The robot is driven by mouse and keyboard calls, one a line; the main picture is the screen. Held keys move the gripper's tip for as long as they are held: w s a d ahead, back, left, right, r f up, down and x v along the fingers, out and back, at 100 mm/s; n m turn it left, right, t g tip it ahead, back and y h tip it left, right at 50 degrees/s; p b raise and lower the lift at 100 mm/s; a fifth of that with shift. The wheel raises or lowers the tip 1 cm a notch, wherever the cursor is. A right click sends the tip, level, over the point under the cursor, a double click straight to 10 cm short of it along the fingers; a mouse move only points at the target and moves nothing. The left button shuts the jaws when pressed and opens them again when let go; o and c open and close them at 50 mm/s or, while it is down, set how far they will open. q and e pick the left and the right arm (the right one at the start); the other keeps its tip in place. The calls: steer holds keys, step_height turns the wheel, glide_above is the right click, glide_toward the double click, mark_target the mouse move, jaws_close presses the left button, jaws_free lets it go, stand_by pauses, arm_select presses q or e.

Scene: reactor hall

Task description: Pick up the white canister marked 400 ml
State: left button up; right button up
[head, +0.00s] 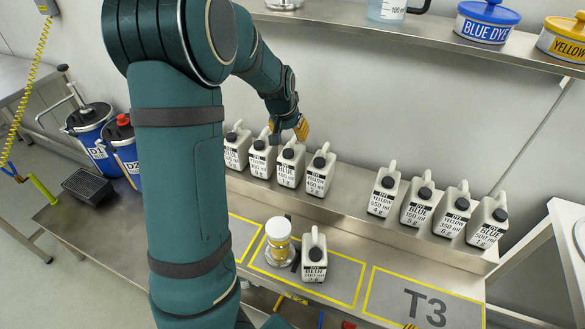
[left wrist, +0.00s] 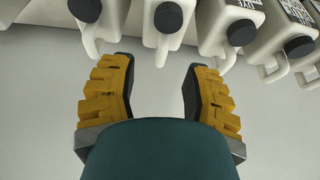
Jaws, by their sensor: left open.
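The left group holds a far-left canister (head: 236,153), a second (head: 262,161), a third (head: 290,173) and a right-hand one (head: 318,181). Their small ml figures are too blurred for me to tell surely which reads 400. My left gripper (head: 287,131) is open and empty, just above and behind the second and third canisters. In the left wrist view, a canister's black cap (left wrist: 168,17) and handle lie ahead of the gap between the open yellow fingers (left wrist: 157,75).
More white canisters (head: 420,207) stand to the right on the ledge. A shelf (head: 350,22) with dye tubs runs above. Blue drums (head: 92,135) stand at left.

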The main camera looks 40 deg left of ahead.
mark_target(291, 142)
arm_select(q)
steer(key=shift+x, duration=0.8)
steer(key=shift+b+x, duration=1.35)
steer(key=shift+x, duration=1.3)
steer(key=shift+s+a, duration=0.15)
steer(key=shift+s, duration=0.05)
jaws_close()
